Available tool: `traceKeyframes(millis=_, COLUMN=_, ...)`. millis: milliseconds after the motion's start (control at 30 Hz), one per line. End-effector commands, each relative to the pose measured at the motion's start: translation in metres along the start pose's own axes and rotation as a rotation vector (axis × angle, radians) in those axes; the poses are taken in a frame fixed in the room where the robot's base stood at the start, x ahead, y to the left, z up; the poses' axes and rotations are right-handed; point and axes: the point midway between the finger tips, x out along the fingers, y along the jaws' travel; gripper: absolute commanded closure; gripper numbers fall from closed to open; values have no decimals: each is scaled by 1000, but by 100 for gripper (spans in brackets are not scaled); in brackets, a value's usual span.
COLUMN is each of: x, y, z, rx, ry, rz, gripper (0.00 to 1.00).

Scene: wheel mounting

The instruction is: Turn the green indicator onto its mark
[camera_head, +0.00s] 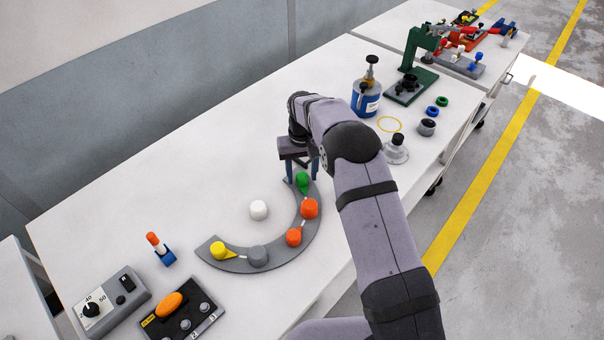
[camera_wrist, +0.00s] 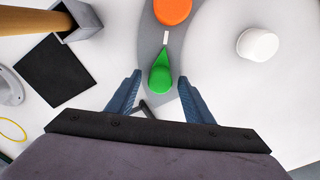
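The green indicator (camera_wrist: 160,78) is a round knob with a pointed tip, on a grey curved plate (camera_wrist: 205,50). In the wrist view its tip points up toward a short white line (camera_wrist: 166,38), roughly in line with it, beside an orange knob (camera_wrist: 172,10). The head view shows the green indicator (camera_head: 302,181) at the plate's far end. My gripper (camera_wrist: 160,77) is open, its blue fingers on either side of the green knob with gaps. I cannot tell how high the fingertips are above the plate. In the head view my gripper (camera_head: 303,172) is partly hidden by my arm.
A white knob (camera_head: 258,210) stands inside the curve. A blue bottle (camera_head: 366,97) and a green press (camera_head: 418,65) stand beyond. The table's left middle is clear.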

Motion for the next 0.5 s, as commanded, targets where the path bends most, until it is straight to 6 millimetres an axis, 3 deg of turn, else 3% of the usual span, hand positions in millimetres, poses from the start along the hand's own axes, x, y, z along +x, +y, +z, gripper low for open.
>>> traceKeyframes(millis=267, x=-1, y=0, z=0, rx=0, ry=-1, rz=0, gripper=53)
traceKeyframes(millis=500, x=-22, y=0, z=0, rx=0, ry=2, rz=0, gripper=53)
